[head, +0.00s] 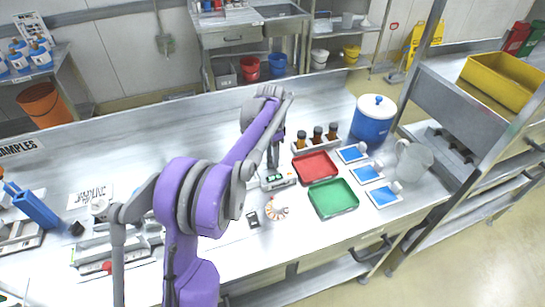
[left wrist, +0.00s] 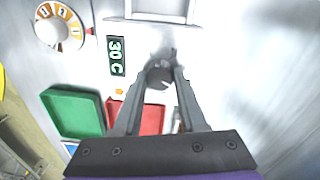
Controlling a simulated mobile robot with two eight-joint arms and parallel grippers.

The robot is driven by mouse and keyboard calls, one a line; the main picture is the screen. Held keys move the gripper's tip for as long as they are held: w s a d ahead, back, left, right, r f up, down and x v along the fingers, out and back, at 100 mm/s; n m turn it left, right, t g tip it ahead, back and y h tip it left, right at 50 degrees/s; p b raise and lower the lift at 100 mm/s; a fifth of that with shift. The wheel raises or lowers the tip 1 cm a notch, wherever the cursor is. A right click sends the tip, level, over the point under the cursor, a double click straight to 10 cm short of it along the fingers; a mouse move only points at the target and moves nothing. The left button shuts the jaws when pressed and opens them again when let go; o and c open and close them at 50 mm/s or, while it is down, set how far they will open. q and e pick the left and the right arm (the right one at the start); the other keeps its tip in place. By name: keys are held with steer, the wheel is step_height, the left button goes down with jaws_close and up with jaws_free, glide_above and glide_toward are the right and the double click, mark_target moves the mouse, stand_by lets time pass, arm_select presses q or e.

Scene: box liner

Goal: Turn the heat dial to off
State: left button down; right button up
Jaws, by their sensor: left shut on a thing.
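The heat dial (left wrist: 158,77) is a dark round knob beside a green "30 C" display (left wrist: 116,57) in the left wrist view. The display sits on a small white unit (head: 280,181), left of the red tray in the head view. My left gripper (left wrist: 160,73) points down at the dial and is shut on it, one finger on each side. In the head view the left gripper (head: 272,168) is at the unit's far side, where the arm partly hides it and the dial. The dial's pointer mark cannot be made out. My right gripper is in neither view.
A red tray (head: 315,166) and green tray (head: 333,199) lie to the right. Brown bottles (head: 317,135), a blue container (head: 373,122) and a clear jug (head: 413,161) stand farther back or right.

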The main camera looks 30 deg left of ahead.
mark_target(271, 159)
arm_select(q)
steer(key=n, duration=0.5)
steer(key=shift+b, duration=0.35)
steer(key=n, duration=0.5)
steer(key=shift+n, duration=0.4)
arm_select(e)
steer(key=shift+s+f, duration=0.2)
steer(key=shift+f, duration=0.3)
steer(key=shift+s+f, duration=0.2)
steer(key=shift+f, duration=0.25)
arm_select(q)
steer(key=shift+c, duration=2.3)
jaws_free()
step_height(271, 159, up, 11)
steer(key=shift+s+a, duration=0.15)
steer(key=shift+a, duration=0.05)
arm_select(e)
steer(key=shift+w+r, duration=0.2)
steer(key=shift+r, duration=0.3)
